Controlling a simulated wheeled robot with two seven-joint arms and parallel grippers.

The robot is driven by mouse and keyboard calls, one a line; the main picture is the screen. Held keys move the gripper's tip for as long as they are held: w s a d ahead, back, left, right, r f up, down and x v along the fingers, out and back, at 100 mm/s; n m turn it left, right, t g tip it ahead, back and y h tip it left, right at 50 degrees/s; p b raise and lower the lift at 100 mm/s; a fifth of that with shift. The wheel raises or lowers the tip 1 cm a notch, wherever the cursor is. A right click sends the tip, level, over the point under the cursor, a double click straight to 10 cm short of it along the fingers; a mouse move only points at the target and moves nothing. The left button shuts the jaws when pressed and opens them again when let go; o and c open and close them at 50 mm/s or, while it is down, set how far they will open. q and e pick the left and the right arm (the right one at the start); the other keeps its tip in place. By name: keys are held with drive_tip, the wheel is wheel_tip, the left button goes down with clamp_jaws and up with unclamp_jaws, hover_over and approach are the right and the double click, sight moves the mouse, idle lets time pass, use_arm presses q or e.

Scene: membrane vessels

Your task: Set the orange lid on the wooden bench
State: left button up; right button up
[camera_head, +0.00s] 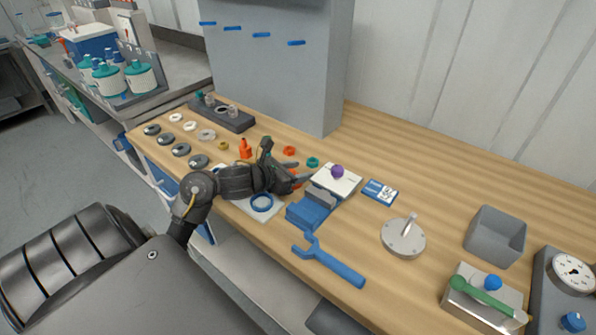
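A small orange lid (290,151) lies on the wooden bench (370,145), toward the back and left of centre. My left arm comes in from the left, low over the bench. My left gripper (299,174) is just in front of the orange lid and apart from it in the picture. Its fingers look spread, and I see nothing held between them. An orange bottle (245,148) stands upright behind my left forearm. My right gripper is not in view.
A teal ring (313,162) lies close to my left gripper. A white and blue block with a purple knob (337,171) stands to its right. A blue wrench (328,262) lies near the front edge. The back right of the bench is clear.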

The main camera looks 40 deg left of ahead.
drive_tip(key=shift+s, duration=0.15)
use_arm(q)
drive_tip(key=shift+r+p, duration=0.15)
drive_tip(key=shift+p, duration=0.15)
drive_tip(key=shift+s+a+r+p, duration=0.1)
drive_tip(key=shift+s+r+p, duration=0.1)
drive_tip(key=shift+r+p, duration=0.55)
drive_tip(key=v, duration=1)
drive_tip(key=shift+s+f+b, duration=0.15)
drive_tip(key=shift+f+b, duration=0.05)
drive_tip(key=shift+b, duration=0.2)
drive_tip(key=shift+s+r, duration=0.25)
drive_tip(key=shift+s, duration=0.25)
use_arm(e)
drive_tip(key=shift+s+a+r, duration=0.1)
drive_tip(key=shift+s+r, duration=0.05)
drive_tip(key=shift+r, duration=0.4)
use_arm(q)
drive_tip(key=shift+a, duration=0.1)
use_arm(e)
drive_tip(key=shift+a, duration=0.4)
